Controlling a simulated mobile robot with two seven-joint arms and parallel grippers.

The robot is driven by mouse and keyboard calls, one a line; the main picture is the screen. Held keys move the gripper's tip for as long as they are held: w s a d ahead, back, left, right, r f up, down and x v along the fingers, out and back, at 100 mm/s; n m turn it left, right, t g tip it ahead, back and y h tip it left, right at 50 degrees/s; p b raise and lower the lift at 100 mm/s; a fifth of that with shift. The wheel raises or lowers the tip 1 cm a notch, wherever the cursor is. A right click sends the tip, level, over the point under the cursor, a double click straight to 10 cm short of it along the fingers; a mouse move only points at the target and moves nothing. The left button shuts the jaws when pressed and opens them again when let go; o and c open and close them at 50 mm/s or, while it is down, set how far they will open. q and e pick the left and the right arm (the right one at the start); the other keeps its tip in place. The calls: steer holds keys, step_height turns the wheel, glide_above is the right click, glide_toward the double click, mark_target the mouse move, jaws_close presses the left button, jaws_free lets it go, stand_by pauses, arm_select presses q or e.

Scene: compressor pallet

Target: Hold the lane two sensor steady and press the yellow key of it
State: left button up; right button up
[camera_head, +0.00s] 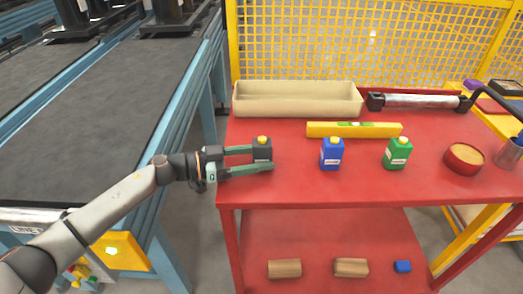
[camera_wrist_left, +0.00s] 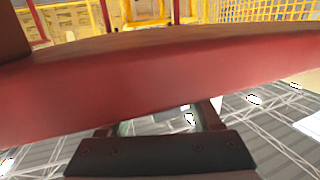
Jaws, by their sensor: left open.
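Three small box-shaped sensors with yellow keys on top stand along the front of the red table in the head view: a black one (camera_head: 262,151), a blue one (camera_head: 332,155) and a green one (camera_head: 397,154). I cannot read which is lane two. My left gripper (camera_head: 262,159) is open, with one finger behind the black sensor and one in front of it. Contact cannot be told. In the left wrist view a red slab fills the middle and the fingertips are hidden. My right gripper is not in view.
The red table (camera_head: 300,188) also holds a beige tray (camera_head: 300,110), a yellow level (camera_head: 354,130), a roller (camera_head: 420,101) and a red bowl (camera_head: 464,158). A conveyor (camera_head: 110,110) runs at left.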

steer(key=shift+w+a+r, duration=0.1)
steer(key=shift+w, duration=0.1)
arm_select(q)
steer(key=shift+c, duration=0.2)
steer(key=c, duration=0.8)
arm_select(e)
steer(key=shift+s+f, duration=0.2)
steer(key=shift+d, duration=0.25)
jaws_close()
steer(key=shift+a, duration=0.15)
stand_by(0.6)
